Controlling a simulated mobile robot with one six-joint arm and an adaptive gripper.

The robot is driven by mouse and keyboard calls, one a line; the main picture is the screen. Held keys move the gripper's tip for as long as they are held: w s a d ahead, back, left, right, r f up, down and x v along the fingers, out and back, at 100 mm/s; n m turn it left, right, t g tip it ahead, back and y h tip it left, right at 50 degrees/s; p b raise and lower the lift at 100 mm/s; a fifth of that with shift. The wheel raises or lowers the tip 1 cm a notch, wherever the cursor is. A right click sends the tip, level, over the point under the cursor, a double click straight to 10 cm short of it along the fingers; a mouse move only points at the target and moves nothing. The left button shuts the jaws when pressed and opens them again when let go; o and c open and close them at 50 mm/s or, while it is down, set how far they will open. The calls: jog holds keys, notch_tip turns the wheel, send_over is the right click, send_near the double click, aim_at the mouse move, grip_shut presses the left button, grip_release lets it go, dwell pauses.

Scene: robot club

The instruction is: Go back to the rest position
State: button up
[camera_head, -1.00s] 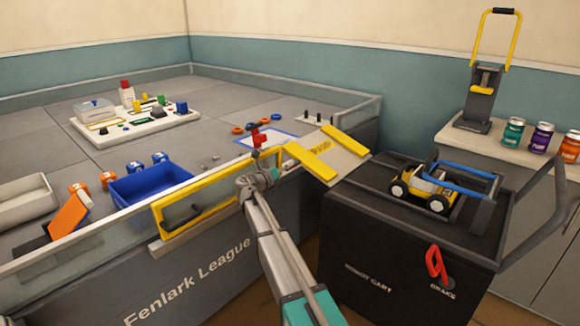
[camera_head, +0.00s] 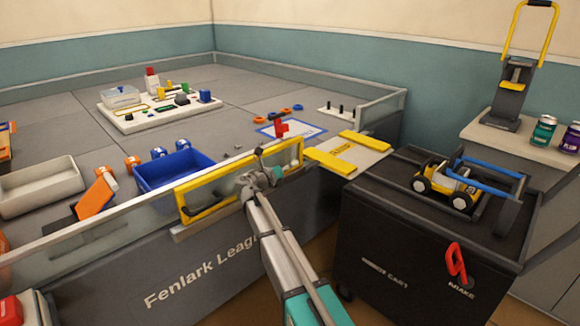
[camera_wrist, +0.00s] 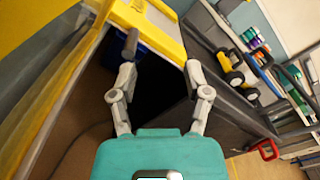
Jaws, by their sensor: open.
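My gripper (camera_wrist: 159,75) is open in the wrist view, its two grey fingers spread with nothing between them. In the head view my gripper (camera_head: 258,180) is at the yellow-framed gate (camera_head: 240,182) in the arena's front wall, and my arm reaches up to it from the bottom. I cannot tell from the head view whether it touches the gate. In the wrist view, yellow framing and the dark side of the robot cart show beyond the fingers.
The black robot cart (camera_head: 410,262) stands to the right, carrying a small yellow and white wheeled robot (camera_head: 447,187). A ramp (camera_head: 345,153) with yellow strips bridges arena and cart. A blue bin (camera_head: 172,170) and white tray (camera_head: 38,188) sit inside the arena. A counter stands far right.

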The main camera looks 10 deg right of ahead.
jog(key=s+d+f+m+g+y+p, duration=0.1)
jog(key=s+d+f+m+g+y, duration=0.35)
jog(key=s+m, duration=0.45)
jog(key=s+d+f+m+g+y, duration=0.25)
jog(key=s+d+f+m, duration=0.25)
jog(key=s+f+m, duration=0.3)
jog(key=s+a+f+m+g+y+p, duration=0.15)
jog(key=s+m+y, duration=0.25)
jog(key=s+m, duration=0.45)
jog(key=s+a+f+m+g+y, duration=0.2)
jog(key=s+a+m+y, duration=0.1)
jog(key=s+m, duration=0.6)
notch_tip(320, 180, up, 38)
jog(key=s+p, duration=0.1)
jog(key=p, duration=3.7)
jog(key=shift+n, duration=0.35)
